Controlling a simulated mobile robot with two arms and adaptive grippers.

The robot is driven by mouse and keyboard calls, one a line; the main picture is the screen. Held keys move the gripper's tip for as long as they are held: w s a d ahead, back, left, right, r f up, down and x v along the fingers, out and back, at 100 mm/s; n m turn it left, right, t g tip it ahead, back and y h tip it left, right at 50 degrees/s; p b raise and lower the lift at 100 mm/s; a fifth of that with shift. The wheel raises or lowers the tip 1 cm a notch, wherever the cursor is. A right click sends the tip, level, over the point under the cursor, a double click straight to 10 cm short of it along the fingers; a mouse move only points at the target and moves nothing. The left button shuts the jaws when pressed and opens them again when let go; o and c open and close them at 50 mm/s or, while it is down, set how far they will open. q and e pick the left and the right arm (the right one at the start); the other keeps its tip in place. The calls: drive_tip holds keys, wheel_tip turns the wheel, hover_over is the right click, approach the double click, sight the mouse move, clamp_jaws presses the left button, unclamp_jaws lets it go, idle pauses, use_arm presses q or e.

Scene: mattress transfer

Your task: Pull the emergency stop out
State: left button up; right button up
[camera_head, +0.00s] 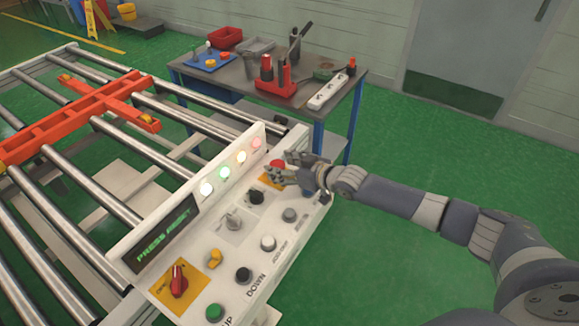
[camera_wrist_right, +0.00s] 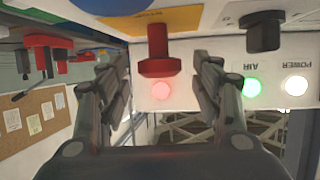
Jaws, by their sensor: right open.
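The emergency stop is a red mushroom button (camera_head: 277,163) on a yellow plate at the far right end of the white control panel (camera_head: 222,262). My right gripper (camera_head: 278,170) is open at the button and partly covers it in the head view. In the right wrist view, which shows the panel upside down, the red button (camera_wrist_right: 157,60) stands out between the two spread finger tips, with a gap on each side. No grip on it shows. My left gripper is not in view.
Panel knobs stand close by, including a black one (camera_head: 256,196). A raised strip with lit lamps (camera_head: 223,173) runs behind the controls. A roller conveyor (camera_head: 110,150) lies to the left, and a tool table (camera_head: 238,84) stands behind. Green floor is clear at right.

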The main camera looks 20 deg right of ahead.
drive_tip(key=v, duration=1.2)
idle(0.4)
